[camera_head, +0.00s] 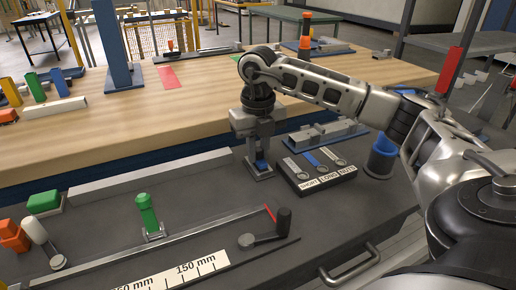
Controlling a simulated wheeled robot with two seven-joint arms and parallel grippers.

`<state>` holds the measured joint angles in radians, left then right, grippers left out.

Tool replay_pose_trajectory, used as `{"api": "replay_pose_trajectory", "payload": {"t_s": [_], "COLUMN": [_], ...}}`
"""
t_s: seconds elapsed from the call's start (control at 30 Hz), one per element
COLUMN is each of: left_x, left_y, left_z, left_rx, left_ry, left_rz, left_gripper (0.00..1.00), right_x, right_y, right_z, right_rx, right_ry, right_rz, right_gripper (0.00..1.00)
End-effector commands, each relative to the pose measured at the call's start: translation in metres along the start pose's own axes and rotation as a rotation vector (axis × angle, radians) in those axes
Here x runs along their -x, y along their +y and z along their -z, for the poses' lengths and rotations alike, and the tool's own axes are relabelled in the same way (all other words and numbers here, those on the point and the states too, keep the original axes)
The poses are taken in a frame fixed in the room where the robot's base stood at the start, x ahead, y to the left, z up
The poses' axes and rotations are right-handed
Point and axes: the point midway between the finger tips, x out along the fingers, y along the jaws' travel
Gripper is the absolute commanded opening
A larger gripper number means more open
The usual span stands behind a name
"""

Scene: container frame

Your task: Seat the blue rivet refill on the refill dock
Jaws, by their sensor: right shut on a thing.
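A black block (292,181) with grey and blue strips and white labels stands just right of the fingers. I cannot tell for sure which of these is the refill dock. Whether the blue piece touches the bench is unclear. My left gripper is not in view.
A metal rail (325,133) lies behind the black block. A measuring bar (165,241) with a green clamp (147,212) and a dark-knobbed lever (283,222) lies in front at left. A green block (45,202) and orange blocks (13,235) are far left. A wooden table (150,120) stands behind.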

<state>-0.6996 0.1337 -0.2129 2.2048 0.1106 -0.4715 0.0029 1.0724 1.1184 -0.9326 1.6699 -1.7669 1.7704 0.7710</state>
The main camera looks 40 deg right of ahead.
Motion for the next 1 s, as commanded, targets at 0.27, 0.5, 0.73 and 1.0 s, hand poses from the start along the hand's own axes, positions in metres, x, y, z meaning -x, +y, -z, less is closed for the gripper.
{"api": "replay_pose_trajectory", "payload": {"t_s": [0.27, 0.5, 0.73, 1.0], "left_x": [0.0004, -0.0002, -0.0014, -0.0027], "left_y": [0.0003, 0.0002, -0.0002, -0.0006], "left_z": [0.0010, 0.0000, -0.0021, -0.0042], "left_rx": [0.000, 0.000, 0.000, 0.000], "left_ry": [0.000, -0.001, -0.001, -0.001], "left_rz": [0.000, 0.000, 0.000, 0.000], "left_gripper": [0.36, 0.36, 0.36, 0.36], "right_x": [0.0001, -0.0015, -0.0051, -0.0092], "right_y": [0.0001, 0.0001, 0.0001, 0.0001], "right_z": [0.0000, 0.0000, 0.0000, 0.0000], "right_rx": [0.001, 0.001, 0.000, 0.000], "right_ry": [0.000, 0.000, 0.000, 0.000], "right_rz": [0.000, 0.000, 0.000, 0.000], "right_gripper": [0.00, 0.00, 0.00, 0.00]}}
